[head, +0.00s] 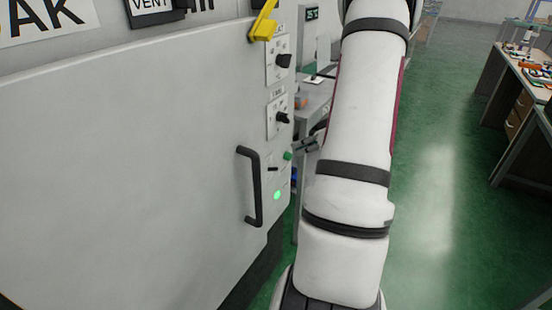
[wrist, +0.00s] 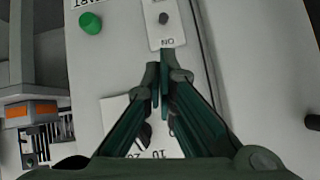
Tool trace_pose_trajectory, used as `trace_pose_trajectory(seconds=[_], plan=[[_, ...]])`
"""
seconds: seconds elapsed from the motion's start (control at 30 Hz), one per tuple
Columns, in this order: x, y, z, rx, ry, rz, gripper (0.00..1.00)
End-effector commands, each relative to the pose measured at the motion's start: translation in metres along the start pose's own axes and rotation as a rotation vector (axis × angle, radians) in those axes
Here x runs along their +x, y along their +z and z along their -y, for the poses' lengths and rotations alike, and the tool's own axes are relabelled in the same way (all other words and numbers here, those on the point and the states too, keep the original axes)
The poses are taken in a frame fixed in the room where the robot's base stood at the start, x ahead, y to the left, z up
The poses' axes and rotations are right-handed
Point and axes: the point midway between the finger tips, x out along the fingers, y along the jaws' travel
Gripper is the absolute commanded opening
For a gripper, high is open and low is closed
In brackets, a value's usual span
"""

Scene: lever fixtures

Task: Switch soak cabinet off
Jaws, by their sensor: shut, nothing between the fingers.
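The soak cabinet (head: 130,150) is a large pale grey box filling the left of the head view. Its right edge carries a small black switch (head: 272,169), a green button (head: 287,155) and a lit green lamp (head: 277,195). In the wrist view my gripper (wrist: 162,70) is shut and empty, its green fingertips together just below a white plate (wrist: 155,33) marked ON, which reads upside down. A dark round switch (wrist: 163,18) sits on that plate, beyond the fingertips. The green button (wrist: 90,23) is to its left. In the head view my arm hides most of the gripper.
Two dark knobs (head: 283,61) (head: 283,118) and a yellow lever (head: 263,24) are above the switch. A black door handle (head: 254,187) is to its left. A numbered dial plate (wrist: 118,112) lies behind my fingers. A bench (head: 520,100) stands far right, with clear green floor before it.

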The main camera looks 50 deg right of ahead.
Motion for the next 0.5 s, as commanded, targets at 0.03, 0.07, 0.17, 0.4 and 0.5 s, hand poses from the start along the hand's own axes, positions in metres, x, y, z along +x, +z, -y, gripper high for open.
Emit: trace_pose_trajectory(seconds=[0.03, 0.07, 0.17, 0.4, 0.5], plan=[[0.001, 0.0, 0.0, 0.0, -0.001, 0.0, 0.0], [0.002, 0.0, 0.0, 0.0, -0.001, 0.0, 0.0], [0.01, 0.0, 0.001, 0.001, -0.002, 0.001, 0.0], [0.049, 0.0, 0.001, 0.001, -0.005, 0.001, 0.0], [0.066, 0.0, 0.001, 0.0, -0.004, 0.002, 0.0]])
